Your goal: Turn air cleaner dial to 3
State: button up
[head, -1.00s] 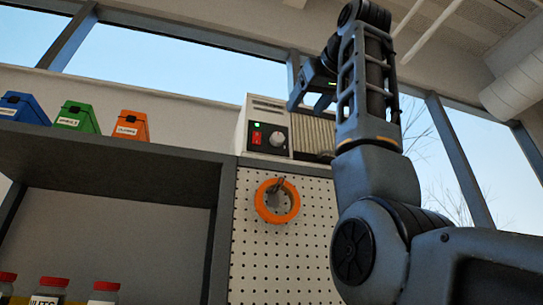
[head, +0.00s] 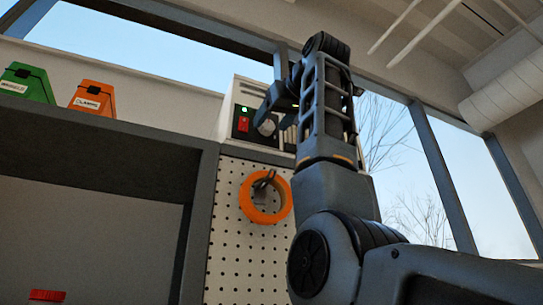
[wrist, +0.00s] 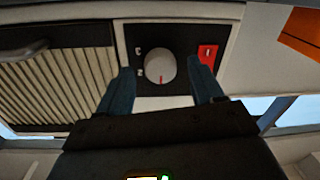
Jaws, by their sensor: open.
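The air cleaner (head: 228,112) is a pale box on top of the pegboard cabinet, with a black control panel. Its round white dial (wrist: 160,69) also shows in the head view (head: 267,127). In the head view my gripper (head: 268,103) is beside the panel, partly hiding the cleaner.
A red switch (wrist: 207,53) is close beside the right finger in the wrist view. A ribbed grille (wrist: 60,80) fills the left. Orange tape (head: 265,197) hangs on the pegboard (head: 230,260). Green (head: 28,82) and orange (head: 95,98) boxes stand on the shelf.

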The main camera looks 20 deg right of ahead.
jog(key=shift+w, duration=0.55)
jog(key=c, duration=1.1)
